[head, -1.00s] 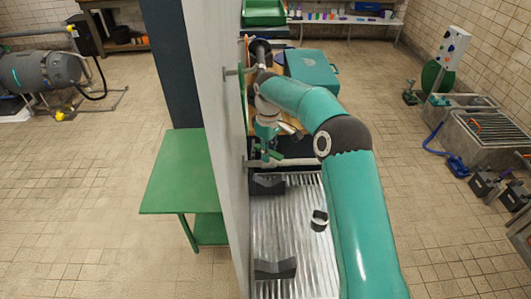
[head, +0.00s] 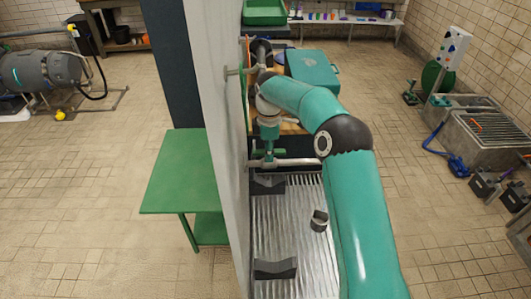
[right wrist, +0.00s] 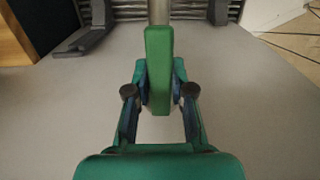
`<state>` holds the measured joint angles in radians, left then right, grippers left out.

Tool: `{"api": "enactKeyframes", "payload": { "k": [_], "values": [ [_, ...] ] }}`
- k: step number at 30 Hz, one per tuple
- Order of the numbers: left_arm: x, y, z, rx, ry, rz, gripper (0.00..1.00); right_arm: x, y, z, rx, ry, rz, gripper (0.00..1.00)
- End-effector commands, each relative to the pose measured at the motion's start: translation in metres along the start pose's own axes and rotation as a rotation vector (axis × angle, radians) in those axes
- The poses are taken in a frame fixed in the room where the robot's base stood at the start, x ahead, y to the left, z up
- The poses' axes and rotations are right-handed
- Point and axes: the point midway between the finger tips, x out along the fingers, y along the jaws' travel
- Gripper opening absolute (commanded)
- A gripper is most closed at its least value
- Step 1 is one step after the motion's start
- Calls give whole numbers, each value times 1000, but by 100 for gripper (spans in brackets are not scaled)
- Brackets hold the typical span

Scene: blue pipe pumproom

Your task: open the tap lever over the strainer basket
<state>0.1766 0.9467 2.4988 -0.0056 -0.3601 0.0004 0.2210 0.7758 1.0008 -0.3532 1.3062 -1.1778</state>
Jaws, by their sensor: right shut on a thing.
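The green tap lever (right wrist: 158,70) stands out in the right wrist view, in front of a grey pipe (right wrist: 158,12). My right gripper (right wrist: 160,88) is shut on the lever, one finger on each side of it. In the head view my right gripper (head: 268,154) points down beside the wall, at the near-horizontal grey pipe (head: 300,162); the lever is mostly hidden by it there. I cannot make out a strainer basket for sure; a small dark-banded ring-like piece (head: 319,220) sits on the ribbed metal tray. My left gripper is not in view.
The ribbed metal tray (head: 285,218) lies below the pipe, with dark angled blocks (head: 275,269) along its left side. A pale wall panel (head: 215,120) stands close to the left. A teal box (head: 313,68) is behind my arm.

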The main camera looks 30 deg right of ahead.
Motion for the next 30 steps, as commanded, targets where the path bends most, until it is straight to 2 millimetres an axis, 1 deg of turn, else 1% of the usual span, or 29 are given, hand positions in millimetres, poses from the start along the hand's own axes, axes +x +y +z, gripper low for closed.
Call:
{"api": "enactKeyframes", "payload": {
  "k": [1, 13, 14, 15, 18, 26, 30],
  "values": [
    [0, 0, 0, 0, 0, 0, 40, -4, 4, -1, -7, 6, 18, 0],
    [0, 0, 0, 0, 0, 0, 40, -5, 4, -1, -14, 5, 19, 0],
    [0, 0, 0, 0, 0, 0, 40, -5, 4, -1, -14, 5, 19, 26],
    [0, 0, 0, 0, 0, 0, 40, -5, 4, -1, -14, 5, 19, 32],
    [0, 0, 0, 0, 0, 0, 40, -4, 3, -1, -13, 4, 15, 48],
    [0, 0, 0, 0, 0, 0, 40, -2, 2, 0, -13, 2, 8, 48],
    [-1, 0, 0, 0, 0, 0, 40, -6, 2, 0, -12, 2, 9, 48]
  ]
}}
